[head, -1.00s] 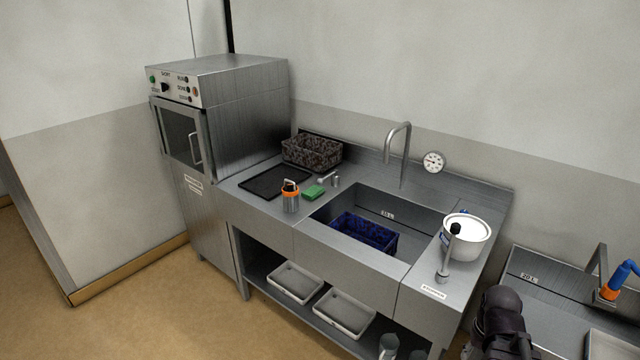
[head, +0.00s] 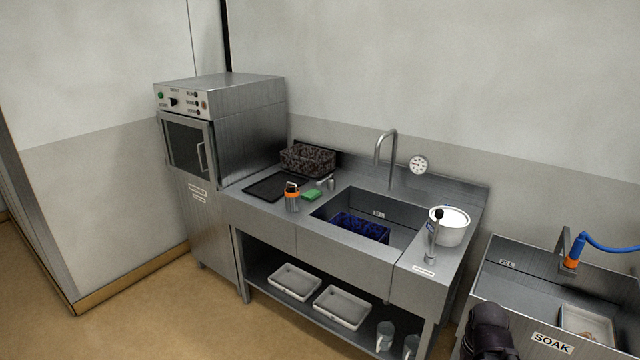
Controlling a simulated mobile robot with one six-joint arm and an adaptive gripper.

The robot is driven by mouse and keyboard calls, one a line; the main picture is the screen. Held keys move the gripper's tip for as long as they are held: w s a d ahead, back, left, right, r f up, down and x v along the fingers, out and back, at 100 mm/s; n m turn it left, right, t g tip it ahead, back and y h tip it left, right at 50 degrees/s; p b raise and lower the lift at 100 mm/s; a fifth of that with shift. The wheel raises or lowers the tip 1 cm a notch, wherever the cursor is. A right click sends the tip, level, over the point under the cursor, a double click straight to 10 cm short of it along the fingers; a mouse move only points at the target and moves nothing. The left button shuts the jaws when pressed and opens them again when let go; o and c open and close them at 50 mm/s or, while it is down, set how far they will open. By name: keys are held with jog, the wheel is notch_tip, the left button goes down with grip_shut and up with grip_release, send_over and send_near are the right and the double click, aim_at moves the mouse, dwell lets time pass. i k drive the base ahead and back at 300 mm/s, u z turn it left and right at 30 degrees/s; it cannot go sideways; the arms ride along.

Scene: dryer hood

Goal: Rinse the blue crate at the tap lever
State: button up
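The blue crate (head: 360,228) sits inside the sink basin (head: 410,237), toward its left side. The sink's front wall hides its lower part. A curved metal tap (head: 387,155) rises behind the basin. An upright lever with a black knob (head: 435,237) stands on the counter right of the basin, behind a small label too small to read. A small metal fitting (head: 328,184) is at the basin's left rear corner. I cannot tell which of these is the tap lever. A dark part of my arm shows at the bottom right, away from the crate; my gripper's fingers are not visible.
A white pot (head: 450,227) stands beside the black-knobbed lever. An orange-topped container (head: 292,196), green sponge (head: 311,195), black tray (head: 272,186) and dark basket (head: 308,159) are left of the basin. A SOAK sink (head: 525,315) with a blue hose (head: 605,246) is at right.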

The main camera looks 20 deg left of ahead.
aim_at(318, 183)
jog(key=u, duration=0.6)
jog(key=i, duration=2.35)
jog(key=z, duration=0.55)
